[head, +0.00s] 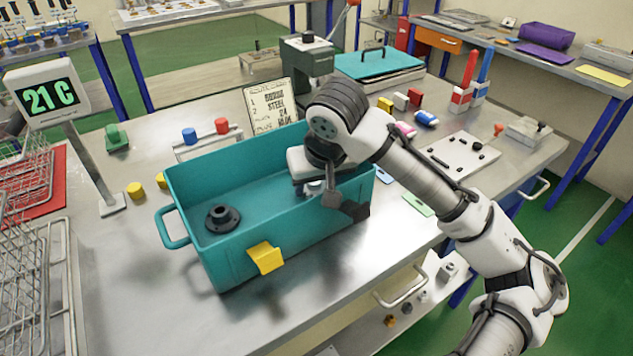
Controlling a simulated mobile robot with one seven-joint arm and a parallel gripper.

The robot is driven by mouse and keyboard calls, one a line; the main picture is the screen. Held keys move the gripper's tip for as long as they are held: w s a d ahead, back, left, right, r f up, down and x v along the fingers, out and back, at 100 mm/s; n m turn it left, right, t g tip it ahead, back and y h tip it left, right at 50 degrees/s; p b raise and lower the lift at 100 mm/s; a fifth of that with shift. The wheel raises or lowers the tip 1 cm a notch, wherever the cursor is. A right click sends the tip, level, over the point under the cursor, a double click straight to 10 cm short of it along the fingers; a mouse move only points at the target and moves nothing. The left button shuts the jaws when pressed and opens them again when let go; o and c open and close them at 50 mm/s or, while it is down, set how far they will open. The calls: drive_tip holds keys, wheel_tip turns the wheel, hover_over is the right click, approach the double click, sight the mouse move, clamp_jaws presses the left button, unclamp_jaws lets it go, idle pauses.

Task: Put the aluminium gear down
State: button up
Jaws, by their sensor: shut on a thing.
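My gripper (314,184) points down inside the right part of the teal crate (215,262). It is shut on a small silvery piece, taken to be the aluminium gear (313,189). Only a little of it shows under the hand; its teeth and its contact with the crate floor cannot be made out. A dark round flanged part (222,218) lies on the crate floor at the left, apart from my gripper.
A yellow clip (265,258) hangs on the crate's front wall, and a handle (170,228) sticks out left. A handwritten card (268,108) stands behind the crate. A temperature display (45,93) and wire baskets (35,290) are left. The bench front is clear.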

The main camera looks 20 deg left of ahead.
drive_tip(key=shift+f, duration=0.2)
drive_tip(key=o, duration=1)
drive_tip(key=shift+r, duration=0.15)
drive_tip(key=v, duration=1.2)
